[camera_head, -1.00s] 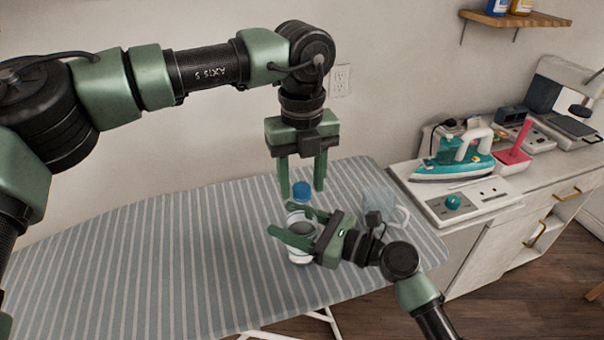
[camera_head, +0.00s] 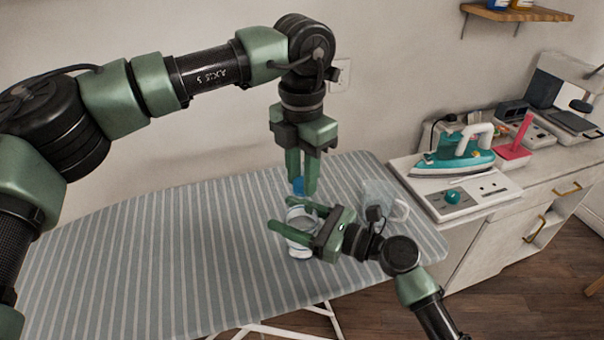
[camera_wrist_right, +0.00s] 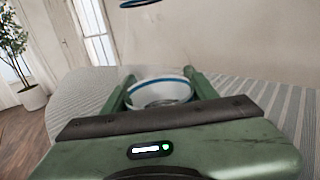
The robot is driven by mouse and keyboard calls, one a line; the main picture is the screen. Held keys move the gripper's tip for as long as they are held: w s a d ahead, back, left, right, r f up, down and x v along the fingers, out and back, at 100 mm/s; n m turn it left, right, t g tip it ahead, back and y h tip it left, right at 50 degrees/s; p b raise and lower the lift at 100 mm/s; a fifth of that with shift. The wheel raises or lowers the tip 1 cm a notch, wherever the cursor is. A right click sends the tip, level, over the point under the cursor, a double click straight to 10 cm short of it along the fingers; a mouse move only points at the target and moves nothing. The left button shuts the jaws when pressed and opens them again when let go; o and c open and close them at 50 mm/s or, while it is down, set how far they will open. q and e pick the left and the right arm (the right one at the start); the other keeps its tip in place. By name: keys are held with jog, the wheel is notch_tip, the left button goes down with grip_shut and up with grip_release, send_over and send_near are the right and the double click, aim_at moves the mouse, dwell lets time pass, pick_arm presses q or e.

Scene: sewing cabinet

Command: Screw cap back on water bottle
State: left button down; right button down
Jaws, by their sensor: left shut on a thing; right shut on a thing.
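The clear water bottle (camera_head: 300,244) stands on the striped ironing board, partly hidden by my right gripper. My right gripper (camera_head: 281,214) is shut on the bottle from the side. In the right wrist view its fingers (camera_wrist_right: 158,84) sit on either side of the bottle's pale, blue-rimmed round body (camera_wrist_right: 162,90). The blue cap (camera_head: 298,187) is between the fingertips of my left gripper (camera_head: 302,188), which points down over the bottle and is shut on it. A blue ring (camera_wrist_right: 140,2), likely the cap, shows at the top of the wrist view, apart from the bottle.
A clear pitcher (camera_head: 380,197) stands on the ironing board (camera_head: 130,265) just right of my right gripper. A cabinet (camera_head: 500,235) at the right holds a teal iron (camera_head: 455,157) and a pink-handled item (camera_head: 515,145). The board's left side is clear.

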pick_arm(q)
jog(key=m, duration=1.1)
jog(key=shift+m, duration=0.3)
jog(key=c, duration=1.1)
grip_release()
jog(key=shift+r, duration=2.25)
jog(key=shift+c, duration=0.3)
jog(key=n, duration=0.2)
jog(key=r+n, duration=0.1)
jog(key=n, duration=0.2)
jog(key=shift+r+n, duration=0.3)
jog(key=shift+r, duration=0.1)
jog(key=n, duration=0.1)
jog(key=r+n, duration=0.1)
jog(key=n, duration=0.3)
jog(key=shift+r, duration=0.3)
